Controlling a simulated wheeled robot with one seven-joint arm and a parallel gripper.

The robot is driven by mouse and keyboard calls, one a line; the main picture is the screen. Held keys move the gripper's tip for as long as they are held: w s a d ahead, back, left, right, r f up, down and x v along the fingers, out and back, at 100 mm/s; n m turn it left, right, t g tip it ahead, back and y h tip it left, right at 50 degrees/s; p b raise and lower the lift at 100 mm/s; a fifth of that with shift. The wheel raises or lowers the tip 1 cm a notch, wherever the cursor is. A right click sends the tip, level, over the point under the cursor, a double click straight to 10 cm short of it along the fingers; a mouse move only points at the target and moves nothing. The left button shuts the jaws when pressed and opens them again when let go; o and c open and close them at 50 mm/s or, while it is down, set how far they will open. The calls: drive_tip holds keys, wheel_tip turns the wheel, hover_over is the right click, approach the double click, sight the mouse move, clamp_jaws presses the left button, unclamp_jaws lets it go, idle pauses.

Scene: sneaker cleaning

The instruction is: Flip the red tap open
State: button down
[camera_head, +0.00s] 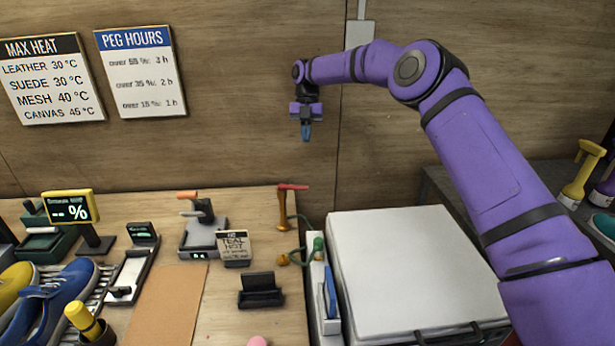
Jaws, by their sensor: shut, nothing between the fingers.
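The red tap handle (292,187) sits on top of an orange-brown tap post (283,210) at the back right corner of the wooden bench. The handle lies about level, across the post, pointing right. My gripper (306,133) is above the tap and slightly to its right, pointing down with its blue fingertips together and empty. It is clear of the handle. A green hose runs near the foot of the tap.
A white-topped box (405,265) stands right of the bench. The wall is close behind.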

sight(293, 188)
drive_tip(key=shift+f, duration=0.2)
drive_tip(key=shift+f, duration=0.15)
drive_tip(key=s+a+f, duration=0.1)
drive_tip(key=s+f, duration=0.6)
drive_tip(key=f, duration=0.2)
drive_tip(key=shift+s, duration=0.25)
drive_tip(key=shift+a, duration=0.1)
